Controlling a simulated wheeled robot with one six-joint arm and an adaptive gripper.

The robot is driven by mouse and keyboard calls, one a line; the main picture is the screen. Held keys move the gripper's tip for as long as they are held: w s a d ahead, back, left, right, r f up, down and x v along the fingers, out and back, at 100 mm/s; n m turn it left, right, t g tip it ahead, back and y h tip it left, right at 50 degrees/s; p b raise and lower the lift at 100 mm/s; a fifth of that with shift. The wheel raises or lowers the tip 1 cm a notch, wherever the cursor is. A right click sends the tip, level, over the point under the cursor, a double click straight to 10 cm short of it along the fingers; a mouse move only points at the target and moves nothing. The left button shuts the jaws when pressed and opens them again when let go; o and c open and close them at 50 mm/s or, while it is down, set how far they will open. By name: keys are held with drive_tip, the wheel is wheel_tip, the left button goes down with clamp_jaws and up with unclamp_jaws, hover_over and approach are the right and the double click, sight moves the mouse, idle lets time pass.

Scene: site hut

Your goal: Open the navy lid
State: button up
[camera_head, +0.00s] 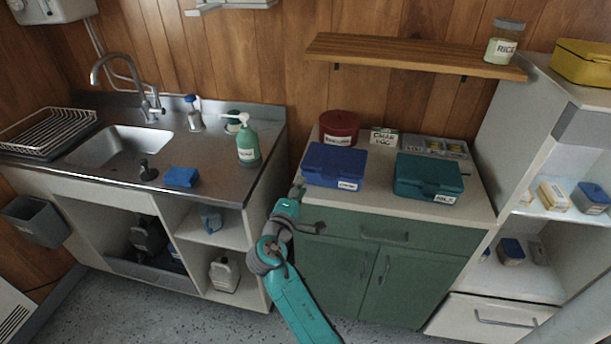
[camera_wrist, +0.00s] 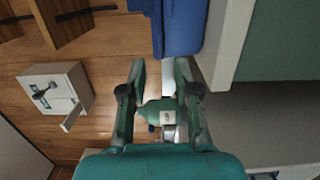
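The navy box (camera_head: 335,160) with its navy lid stands on the counter above the green cabinet, a white label at its front right. The lid looks shut. In the wrist view a blue body that looks like this box (camera_wrist: 178,25) shows at the top, just beyond the fingertips. My gripper (camera_head: 298,189) is at the box's front left, near the counter's left edge. In the wrist view my gripper (camera_wrist: 160,72) has its fingers apart with nothing held between them. Whether a finger touches the box cannot be told.
A teal box (camera_head: 428,173) stands right of the navy box, a dark red round tin (camera_head: 339,126) behind it. A green pump bottle (camera_head: 248,143) stands by the sink, and shows in the distance between my fingers (camera_wrist: 160,110). A wooden shelf (camera_head: 415,54) hangs above.

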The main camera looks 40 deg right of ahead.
sight(308, 172)
drive_tip(key=shift+x, duration=2.95)
clamp_jaws()
